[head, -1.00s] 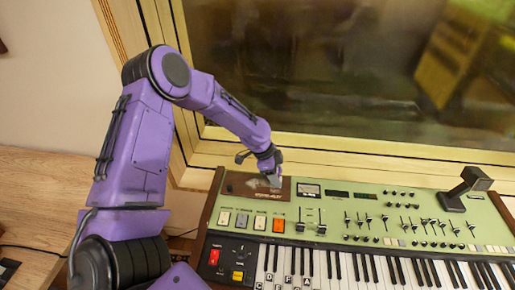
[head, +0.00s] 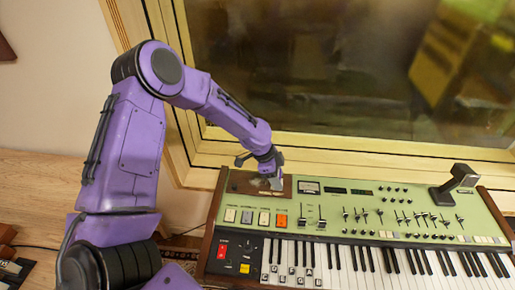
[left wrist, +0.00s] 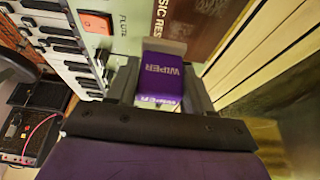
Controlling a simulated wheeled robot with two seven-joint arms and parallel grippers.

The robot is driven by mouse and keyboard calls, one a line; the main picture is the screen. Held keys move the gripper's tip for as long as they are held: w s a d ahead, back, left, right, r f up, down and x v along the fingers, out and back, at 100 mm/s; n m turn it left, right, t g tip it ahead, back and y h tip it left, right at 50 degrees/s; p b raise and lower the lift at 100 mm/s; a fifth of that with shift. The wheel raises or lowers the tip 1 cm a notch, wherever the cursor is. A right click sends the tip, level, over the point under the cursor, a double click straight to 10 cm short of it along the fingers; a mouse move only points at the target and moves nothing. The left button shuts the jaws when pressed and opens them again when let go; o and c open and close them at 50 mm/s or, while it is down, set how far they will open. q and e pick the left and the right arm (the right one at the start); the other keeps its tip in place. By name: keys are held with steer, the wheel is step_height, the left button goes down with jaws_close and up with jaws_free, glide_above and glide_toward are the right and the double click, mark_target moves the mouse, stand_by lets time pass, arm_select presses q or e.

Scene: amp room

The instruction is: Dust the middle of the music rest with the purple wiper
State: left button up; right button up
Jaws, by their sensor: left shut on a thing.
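My left gripper (head: 268,163) is shut on the purple wiper (left wrist: 165,78), whose side reads WIPER in the left wrist view. The wiper's pale grey end points away from the gripper, toward the music rest. The music rest (head: 243,181) is a brown panel at the far left of the green keyboard top; it also shows in the left wrist view (left wrist: 205,25), with its label partly cut off. In the head view the wiper's pale end (head: 277,184) is over the right part of the panel. I cannot tell whether it touches. My right gripper is not in view.
The green keyboard (head: 345,215) has sliders and buttons right of the panel. A dark lamp-like block (head: 455,185) stands at its right. A wooden window frame and dark glass (head: 330,70) rise close behind. A wooden surface (head: 40,185) lies at left.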

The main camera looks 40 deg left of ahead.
arm_select(q)
step_height(320, 180, up, 2)
steer(key=shift+s+r+p, duration=0.1)
steer(key=shift+p, duration=0.55)
steer(key=shift+a+r+p, duration=0.1)
steer(key=shift+r+p, duration=0.5)
steer(key=shift+r, duration=0.1)
